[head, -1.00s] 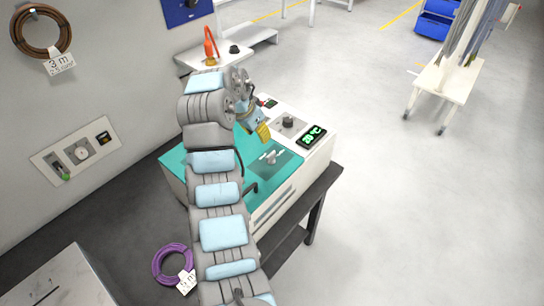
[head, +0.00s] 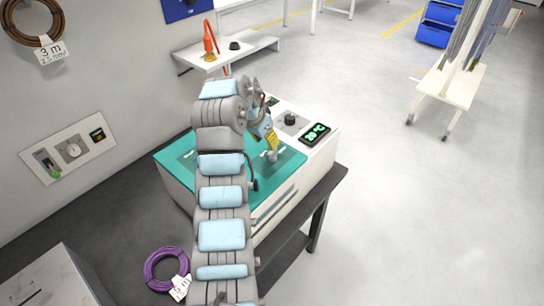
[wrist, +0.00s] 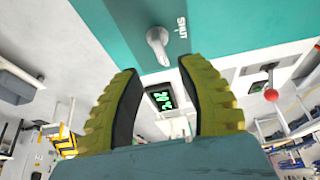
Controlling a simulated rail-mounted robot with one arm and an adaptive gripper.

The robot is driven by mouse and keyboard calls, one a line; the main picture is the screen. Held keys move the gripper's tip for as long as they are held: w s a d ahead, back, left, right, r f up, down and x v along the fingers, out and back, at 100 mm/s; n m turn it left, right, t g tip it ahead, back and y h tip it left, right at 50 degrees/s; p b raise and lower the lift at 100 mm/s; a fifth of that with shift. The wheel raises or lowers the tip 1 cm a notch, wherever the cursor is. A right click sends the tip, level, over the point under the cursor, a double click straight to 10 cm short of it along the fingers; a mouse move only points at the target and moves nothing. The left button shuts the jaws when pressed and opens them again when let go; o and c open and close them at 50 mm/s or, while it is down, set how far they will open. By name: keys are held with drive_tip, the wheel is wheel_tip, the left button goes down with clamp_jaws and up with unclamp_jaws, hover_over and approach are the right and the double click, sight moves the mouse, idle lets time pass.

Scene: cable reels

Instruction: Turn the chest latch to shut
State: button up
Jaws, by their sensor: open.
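The chest (head: 325,160) is a white box with a teal lid on a dark-topped table. Its grey latch (head: 272,156) sits on a darker teal patch near the lid's right side. In the wrist view the latch (wrist: 158,42) is a rounded grey handle on a teal surface, with a SHUT label (wrist: 181,27) printed beside it. My gripper (head: 272,146) has yellow ribbed fingers, close above the latch. In the wrist view my gripper (wrist: 157,70) is open and empty, the latch lying just beyond the gap between its fingertips. Contact cannot be told.
A black knob (head: 291,120) and a green-lit display (head: 315,134) sit on the chest's white strip. A shelf (head: 225,52) with an orange item stands behind. A purple cable coil (head: 166,268) lies at lower left. Open floor (head: 430,220) is at right.

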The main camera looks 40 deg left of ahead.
sight(272, 151)
drive_tip(key=x, duration=0.7)
drive_tip(key=shift+f, duration=0.2)
drive_tip(key=shift+c, duration=0.2)
clamp_jaws()
